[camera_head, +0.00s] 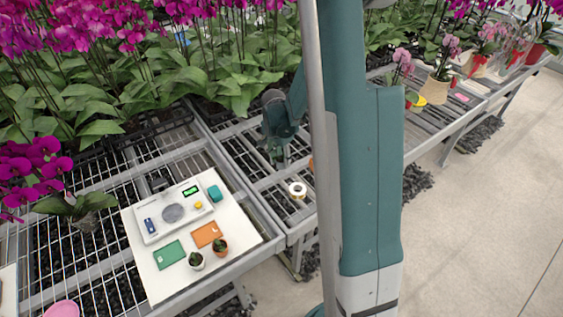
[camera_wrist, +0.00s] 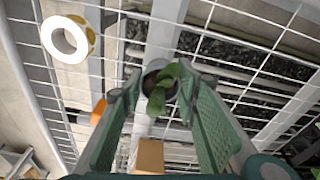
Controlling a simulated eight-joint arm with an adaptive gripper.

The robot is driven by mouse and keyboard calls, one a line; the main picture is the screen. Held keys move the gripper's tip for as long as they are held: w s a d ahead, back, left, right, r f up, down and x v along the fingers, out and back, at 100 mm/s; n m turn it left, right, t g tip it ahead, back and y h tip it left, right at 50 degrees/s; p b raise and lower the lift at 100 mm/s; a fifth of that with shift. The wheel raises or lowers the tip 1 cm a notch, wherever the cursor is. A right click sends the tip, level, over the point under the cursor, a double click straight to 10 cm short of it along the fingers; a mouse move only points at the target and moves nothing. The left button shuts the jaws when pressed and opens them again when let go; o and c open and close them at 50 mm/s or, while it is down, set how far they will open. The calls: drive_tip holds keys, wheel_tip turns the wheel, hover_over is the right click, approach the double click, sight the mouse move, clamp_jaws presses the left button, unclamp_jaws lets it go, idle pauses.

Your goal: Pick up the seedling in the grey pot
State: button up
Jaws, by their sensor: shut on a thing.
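The seedling in the grey pot (camera_wrist: 158,84) shows in the wrist view, with green leaves over a dark grey rim. It sits between the fingertips of my gripper (camera_wrist: 157,88), which is shut on it. In the head view my gripper (camera_head: 278,153) is over the wire bench, left of my arm column. The seedling is too small or hidden to make out there. The wrist view shows wire mesh below the pot; I cannot tell how far the pot is above it.
A tape roll (camera_head: 297,190) lies on the mesh. A white board (camera_head: 152,284) holds a scale (camera_head: 171,214), a green card (camera_head: 169,254), an orange card (camera_head: 206,234) and two small potted seedlings. An orange thing (camera_wrist: 98,112) and a tan block (camera_wrist: 149,157) are near my fingers. Orchids stand behind.

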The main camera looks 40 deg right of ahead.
sight(281, 160)
wheel_tip(281, 160, up, 8)
drive_tip(key=shift+r+p, duration=0.1)
drive_tip(key=shift+p, duration=0.6)
